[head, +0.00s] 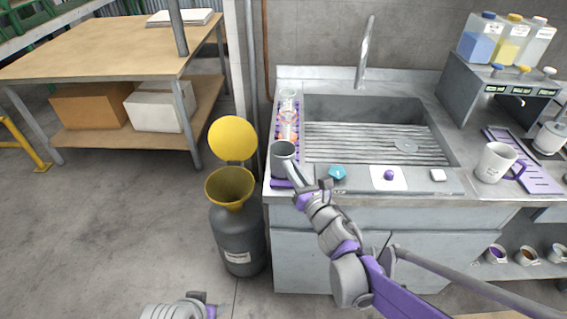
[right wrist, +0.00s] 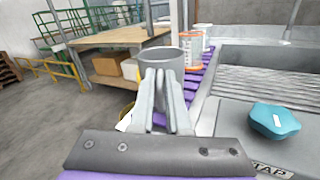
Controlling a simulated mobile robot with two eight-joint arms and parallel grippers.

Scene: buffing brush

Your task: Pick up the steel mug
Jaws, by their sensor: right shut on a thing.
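The steel mug (head: 282,160) is a plain grey cylinder at the front left corner of the sink counter. It stands upright over the front end of a purple slatted mat (head: 280,184); I cannot tell whether its base touches the mat. My right gripper (head: 291,166) is shut on the mug from the front. In the right wrist view the mug's rim (right wrist: 165,54) shows above my right fingers (right wrist: 163,90), which hide its lower part. My left gripper (head: 200,301) is only partly in view at the bottom edge, and its jaws are unclear.
Orange-and-white containers (head: 288,118) stand behind the mug on the mat. The sink (head: 370,135) lies to the right, with a teal knob (head: 337,172) on its front ledge. A white mug (head: 495,162) stands far right. A grey bin with a yellow funnel (head: 230,186) stands left of the counter.

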